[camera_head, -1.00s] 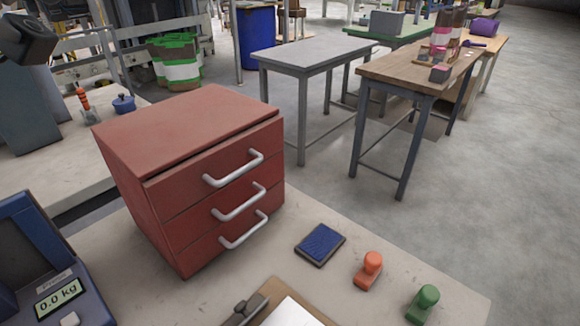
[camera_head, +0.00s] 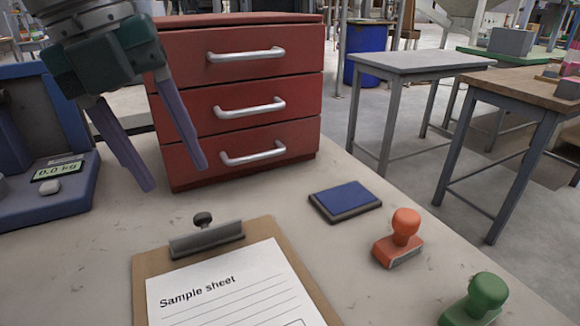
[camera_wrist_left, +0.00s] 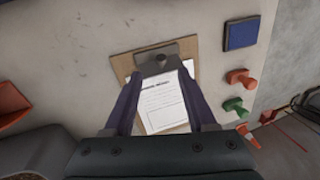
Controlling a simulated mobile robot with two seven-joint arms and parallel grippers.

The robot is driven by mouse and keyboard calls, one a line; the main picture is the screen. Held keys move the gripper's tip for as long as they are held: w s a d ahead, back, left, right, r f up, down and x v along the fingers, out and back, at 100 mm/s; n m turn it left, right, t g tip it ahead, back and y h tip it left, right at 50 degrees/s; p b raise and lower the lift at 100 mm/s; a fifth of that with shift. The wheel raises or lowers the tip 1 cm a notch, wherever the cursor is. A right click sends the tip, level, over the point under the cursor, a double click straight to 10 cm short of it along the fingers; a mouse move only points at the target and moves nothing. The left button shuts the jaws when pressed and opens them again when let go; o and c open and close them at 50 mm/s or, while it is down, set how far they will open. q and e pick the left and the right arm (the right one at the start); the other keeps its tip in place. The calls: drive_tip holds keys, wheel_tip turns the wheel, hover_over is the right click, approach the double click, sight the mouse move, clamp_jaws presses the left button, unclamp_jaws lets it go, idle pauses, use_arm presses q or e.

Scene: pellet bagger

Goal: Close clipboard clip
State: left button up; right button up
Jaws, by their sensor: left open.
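The brown clipboard (camera_head: 143,272) lies on the table below my left gripper, its lower end cut off in the head view. Its grey metal clip (camera_head: 208,240), with a dark round knob, sits at the top edge, just above the white sample sheet (camera_head: 230,285). I cannot tell whether the clip is pressed down. My left gripper (camera_head: 175,180) is open and empty, above the table and apart from the clip. In the left wrist view its two purple fingers (camera_wrist_left: 158,78) point toward the clip (camera_wrist_left: 155,58) and frame the sheet (camera_wrist_left: 162,105). My right gripper is not in view.
A red drawer cabinet (camera_head: 245,100) stands behind the clipboard, close to my left gripper. A blue scale (camera_head: 60,195) is at the left. A blue ink pad (camera_head: 345,200), an orange stamp (camera_head: 400,240) and a green stamp (camera_head: 475,300) stand to the right.

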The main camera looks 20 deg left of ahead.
sight(205, 227)
use_arm(q)
drive_tip(key=x, duration=0.6)
drive_tip(key=shift+w+d+f+b, duration=0.1)
drive_tip(key=shift+d+f+b, duration=0.15)
drive_tip(key=shift+f+b, duration=0.1)
drive_tip(key=shift+c, duration=0.3)
clamp_jaws()
